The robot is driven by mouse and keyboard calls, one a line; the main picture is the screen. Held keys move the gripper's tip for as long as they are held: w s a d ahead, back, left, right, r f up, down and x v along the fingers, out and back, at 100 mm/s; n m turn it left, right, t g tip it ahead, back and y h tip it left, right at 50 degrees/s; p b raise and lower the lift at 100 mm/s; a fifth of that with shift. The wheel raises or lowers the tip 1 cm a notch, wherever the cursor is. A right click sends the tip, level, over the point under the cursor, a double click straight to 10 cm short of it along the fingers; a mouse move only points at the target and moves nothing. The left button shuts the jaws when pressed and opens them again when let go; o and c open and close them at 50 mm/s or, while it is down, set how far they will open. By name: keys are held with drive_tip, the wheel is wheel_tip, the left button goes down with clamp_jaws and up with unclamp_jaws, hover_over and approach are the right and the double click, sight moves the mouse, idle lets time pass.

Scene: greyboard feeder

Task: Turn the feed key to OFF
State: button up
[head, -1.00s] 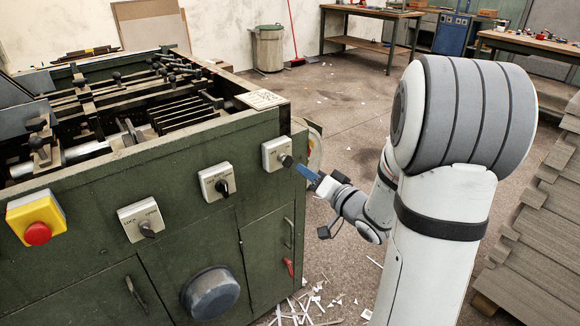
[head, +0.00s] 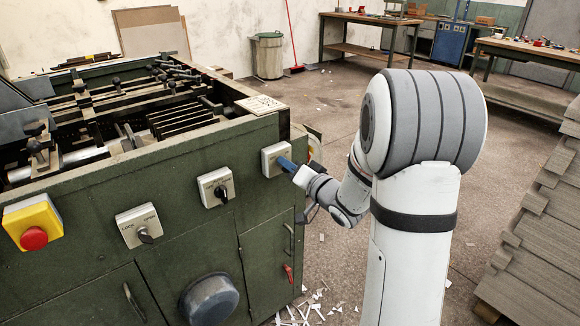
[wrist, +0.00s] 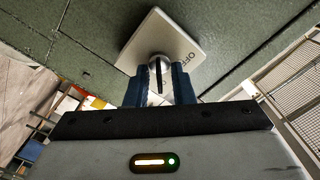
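The feed key is most likely the control on the rightmost grey plate (head: 270,158) of the green machine. My gripper's blue fingers (head: 287,164) are right at it and hide its knob in the head view. In the wrist view, the pale plate (wrist: 185,42) shows the letters OFF. The round key knob (wrist: 159,66), with a dark upright bar, sits between my two blue fingertips (wrist: 160,84). The fingers stand apart, one on each side of the knob. A strip of knob face shows beside the bar, and I cannot tell whether the fingers touch the knob's sides.
Left of it on the panel are a black rotary switch (head: 216,187), another labelled switch (head: 140,226) and a red stop button (head: 34,238) on a yellow box. A round grey cover (head: 210,299) bulges below. Stacked boards (head: 535,240) stand at the right.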

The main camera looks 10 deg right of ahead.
clamp_jaws()
drive_tip(key=shift+n+b, duration=0.4)
drive_tip(key=shift+b, duration=0.05)
drive_tip(key=n+b, duration=0.2)
drive_tip(key=n, duration=0.1)
drive_tip(key=shift+s+f, duration=0.1)
drive_tip(key=shift+f, duration=0.05)
drive_tip(key=n+b, duration=0.4)
drive_tip(key=shift+a+n, duration=0.2)
drive_tip(key=shift+n, duration=0.1)
drive_tip(key=n+b, duration=0.4)
drive_tip(key=shift+s+a+n, duration=0.1)
drive_tip(key=shift+n, duration=0.2)
drive_tip(key=n+b, duration=0.4)
drive_tip(key=shift+a+n, duration=0.1)
drive_tip(key=shift+n, duration=0.3)
